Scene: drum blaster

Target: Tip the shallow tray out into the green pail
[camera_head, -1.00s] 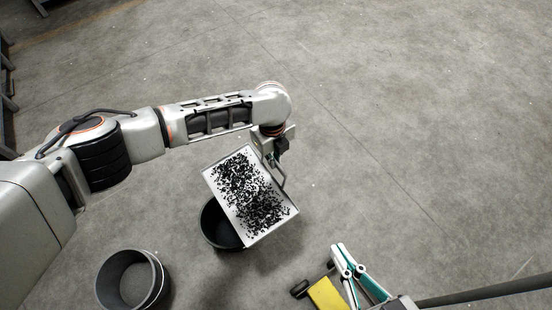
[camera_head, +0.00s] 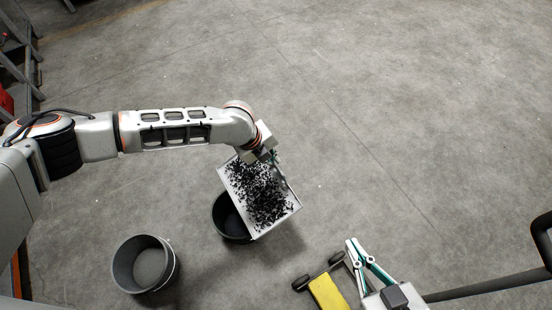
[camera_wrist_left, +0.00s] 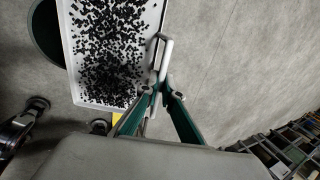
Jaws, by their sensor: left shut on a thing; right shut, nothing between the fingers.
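The shallow white tray (camera_head: 293,206) holds many small black pieces and hangs over the pail (camera_head: 228,232), covering its right part. In the left wrist view the tray (camera_wrist_left: 68,52) overlaps the pail (camera_wrist_left: 42,35), whose rim looks dark green; in the head view the pail looks nearly black. My left gripper (camera_head: 268,158) is at the tray's upper edge; in the left wrist view its fingers (camera_wrist_left: 160,88) are shut on the tray's handle (camera_wrist_left: 163,62). My right gripper (camera_head: 355,243) is shut and empty, low right, away from the tray.
A grey pail (camera_head: 144,264) stands at lower left, apart from the other pail. A yellow object with black wheels (camera_head: 328,292) is beside my right gripper. Shelving (camera_wrist_left: 290,145) shows at lower right in the left wrist view. Open concrete floor lies beyond the tray.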

